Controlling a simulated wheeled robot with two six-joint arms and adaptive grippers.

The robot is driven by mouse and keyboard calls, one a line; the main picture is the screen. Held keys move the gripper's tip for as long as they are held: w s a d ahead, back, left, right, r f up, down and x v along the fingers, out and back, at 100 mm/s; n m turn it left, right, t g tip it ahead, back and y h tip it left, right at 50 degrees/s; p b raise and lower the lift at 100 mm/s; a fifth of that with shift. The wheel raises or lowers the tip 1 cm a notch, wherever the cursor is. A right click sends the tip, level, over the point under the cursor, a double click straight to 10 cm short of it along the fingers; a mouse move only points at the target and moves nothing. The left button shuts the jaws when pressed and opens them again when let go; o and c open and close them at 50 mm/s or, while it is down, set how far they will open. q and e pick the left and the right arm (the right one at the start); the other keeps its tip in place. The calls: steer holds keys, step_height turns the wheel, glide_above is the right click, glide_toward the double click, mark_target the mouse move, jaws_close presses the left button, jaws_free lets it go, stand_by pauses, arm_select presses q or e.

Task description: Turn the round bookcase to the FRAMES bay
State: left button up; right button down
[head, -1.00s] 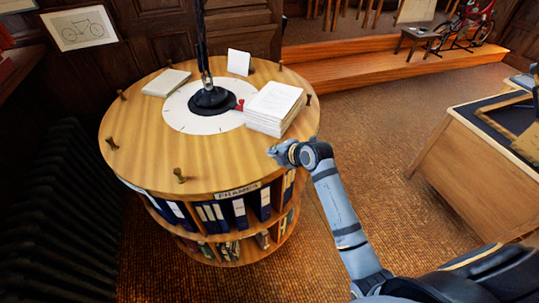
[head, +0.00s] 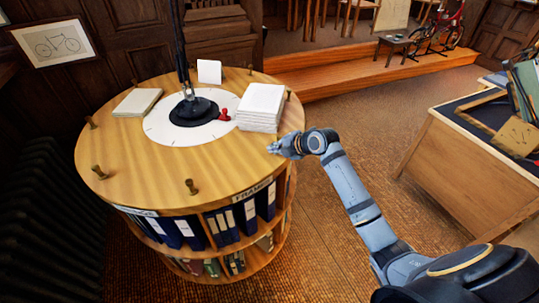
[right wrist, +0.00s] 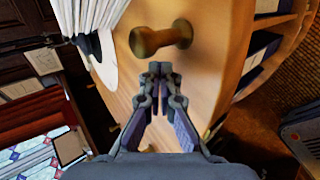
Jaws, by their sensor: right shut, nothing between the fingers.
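The round bookcase (head: 120,150) stands at left, with a wooden top and shelves of binders below. Its FRAMES label (head: 253,190) is on the front right rim, above blue binders. A pale dial (head: 160,128) with a red pointer (head: 224,115) lies at the top's centre. Brass pegs stand around the rim, one at the front (head: 190,187). My right gripper (head: 274,148) is shut and empty at the right rim. In the right wrist view its fingertips (right wrist: 160,70) are close to a peg (right wrist: 160,38); I cannot tell if they touch. My left gripper is out of view.
A black post (head: 181,50) rises from the dial. A radiator (head: 45,200) is at left, a desk (head: 465,165) at right. Open floor lies between.

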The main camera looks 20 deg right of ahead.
steer(key=shift+w+d+f+b, duration=0.2)
steer(key=shift+w+d+b, duration=0.4)
steer(key=shift+d, duration=0.35)
steer(key=shift+w+d+r, duration=0.15)
steer(key=shift+d, duration=0.05)
steer(key=shift+r, duration=0.1)
steer(key=shift+d, duration=0.1)
